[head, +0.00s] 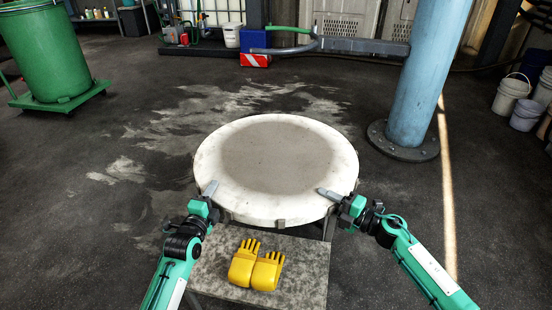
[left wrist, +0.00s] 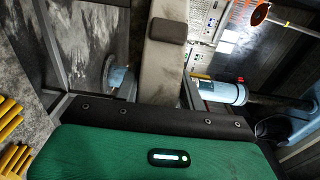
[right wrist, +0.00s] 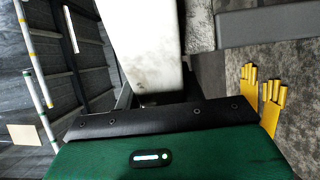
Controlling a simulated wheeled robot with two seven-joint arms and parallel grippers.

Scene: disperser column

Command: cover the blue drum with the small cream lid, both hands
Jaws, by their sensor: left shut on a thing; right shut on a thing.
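The round cream lid (head: 205,160), with a wide grey patch in its middle, lies level between my two arms in the head view. My left gripper (head: 210,189) is shut on its near left rim. My right gripper (head: 330,194) is shut on its near right rim. The lid's pale edge (right wrist: 145,55) shows close up in the right wrist view, and a pale strip of it (left wrist: 165,75) in the left wrist view. I cannot make out the blue drum; whatever is beneath the lid is hidden, apart from a bit of a grey leg at its near right.
A grey slab (head: 310,268) with yellow gloves (head: 257,265) is just in front of the lid. A thick light-blue column (head: 425,75) stands at right, a green drum (head: 50,50) on a wheeled base at far left. Buckets (head: 525,113) are at far right. Floor left of the lid is clear.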

